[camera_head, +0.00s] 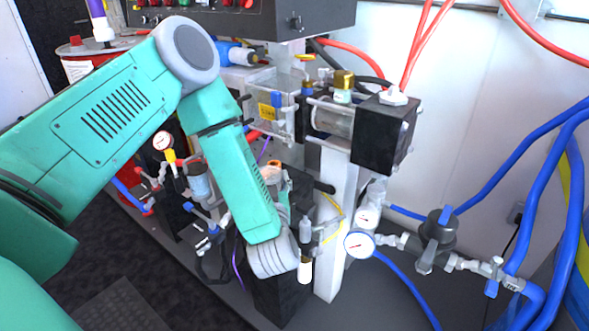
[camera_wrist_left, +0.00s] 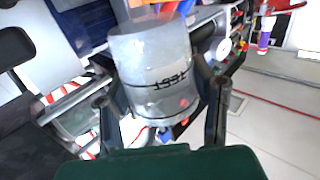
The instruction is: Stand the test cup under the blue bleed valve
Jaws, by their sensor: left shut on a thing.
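The test cup (camera_wrist_left: 155,72) is a clear, greyish cylinder. It fills the middle of the left wrist view, with dark lettering that reads upside down there. My left gripper (camera_wrist_left: 163,108) has its two dark fingers shut on either side of the cup. In the head view my left arm reaches down in front of the machine, and its fingers and the cup cannot be made out. My right gripper is out of view.
The black pump block (camera_head: 384,135) and its white post stand right of my arm. Pressure gauges (camera_head: 359,244) and a black valve (camera_head: 437,232) sit on the pipework at the lower right. Blue hoses (camera_head: 535,185) run along the right side. The machine crowds the space around my wrist.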

